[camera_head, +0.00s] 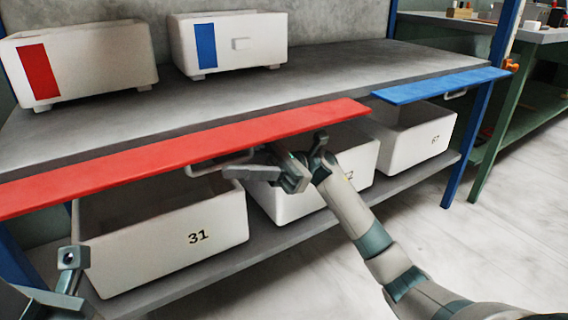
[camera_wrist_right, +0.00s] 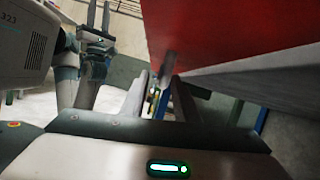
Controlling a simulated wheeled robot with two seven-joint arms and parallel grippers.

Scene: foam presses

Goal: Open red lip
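The red lip (camera_head: 180,148) is a long flat board along the front edge of the upper shelf. A pale bar handle (camera_head: 220,166) hangs under its front edge. My right gripper (camera_head: 250,161) is just right of and below this handle, pointing left, with its fingers apart; I cannot tell whether it touches the handle. In the right wrist view the red lip (camera_wrist_right: 220,35) fills the upper right, and the right gripper's fingers (camera_wrist_right: 160,98) are apart. My left gripper (camera_head: 68,278) is low at the left, away from the lip; it shows with spread fingers in the wrist view (camera_wrist_right: 98,25).
A blue lip (camera_head: 440,88) with its own handle is at the right. White bins stand below: one marked 31 (camera_head: 165,240), one behind my right arm (camera_head: 285,203), and one marked 67 (camera_head: 415,135). Two white boxes (camera_head: 105,60) (camera_head: 255,45) stand on the shelf.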

